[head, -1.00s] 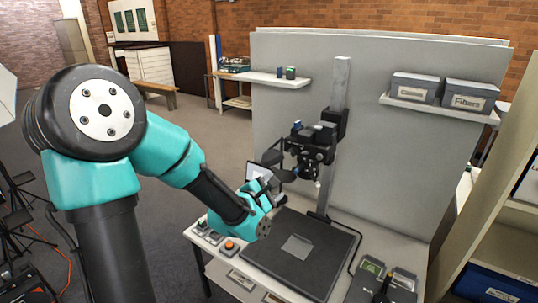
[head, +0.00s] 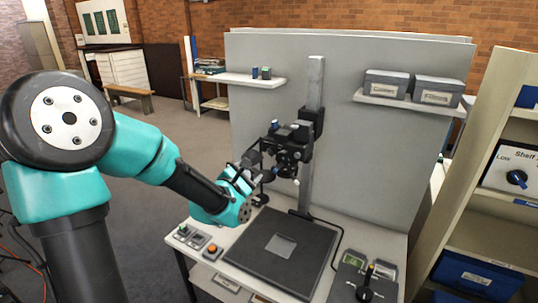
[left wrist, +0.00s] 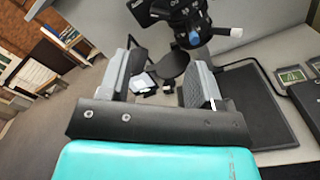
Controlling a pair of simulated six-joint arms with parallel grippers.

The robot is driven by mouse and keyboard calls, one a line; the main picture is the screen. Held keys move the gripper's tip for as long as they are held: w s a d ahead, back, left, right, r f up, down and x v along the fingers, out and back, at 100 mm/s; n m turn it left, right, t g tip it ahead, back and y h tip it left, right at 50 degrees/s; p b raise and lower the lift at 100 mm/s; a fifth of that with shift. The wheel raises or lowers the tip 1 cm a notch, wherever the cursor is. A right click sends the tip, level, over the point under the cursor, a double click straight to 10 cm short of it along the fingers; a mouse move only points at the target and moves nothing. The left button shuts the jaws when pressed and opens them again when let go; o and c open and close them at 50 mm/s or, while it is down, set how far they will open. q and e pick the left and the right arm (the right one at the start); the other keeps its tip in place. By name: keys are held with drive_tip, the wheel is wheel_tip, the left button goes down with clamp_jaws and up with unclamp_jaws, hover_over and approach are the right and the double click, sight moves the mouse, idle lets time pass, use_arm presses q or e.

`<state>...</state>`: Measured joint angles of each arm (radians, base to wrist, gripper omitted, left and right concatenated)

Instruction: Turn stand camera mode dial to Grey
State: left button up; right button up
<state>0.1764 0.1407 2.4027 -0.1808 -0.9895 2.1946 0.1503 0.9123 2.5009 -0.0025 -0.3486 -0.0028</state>
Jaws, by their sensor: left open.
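The stand camera (head: 288,150), a black body with small knobs, is mounted on a grey upright column (head: 315,95). Its underside shows at the top of the left wrist view (left wrist: 185,14), with a blue knob (left wrist: 194,38) and a white-tipped one (left wrist: 229,32). I cannot tell which part is the mode dial, and no Grey marking is readable. My left gripper (head: 254,168) is just left of and slightly below the stand camera. In the left wrist view its fingers (left wrist: 166,80) are apart with nothing between them. My right gripper is not in view.
A dark baseboard (head: 265,250) lies on the white table below the camera. Small control boxes (head: 200,240) and a box with a black knob (head: 364,282) flank it. A grey partition (head: 390,150) stands behind. A shelf unit (head: 440,190) with a blue-knobbed panel (head: 515,168) is at right.

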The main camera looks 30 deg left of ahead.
sight(269, 153)
use_arm(q)
drive_tip(key=w, duration=1.2)
drive_tip(key=shift+w+a, duration=0.2)
drive_tip(key=shift+w, duration=0.2)
drive_tip(key=c, duration=0.9)
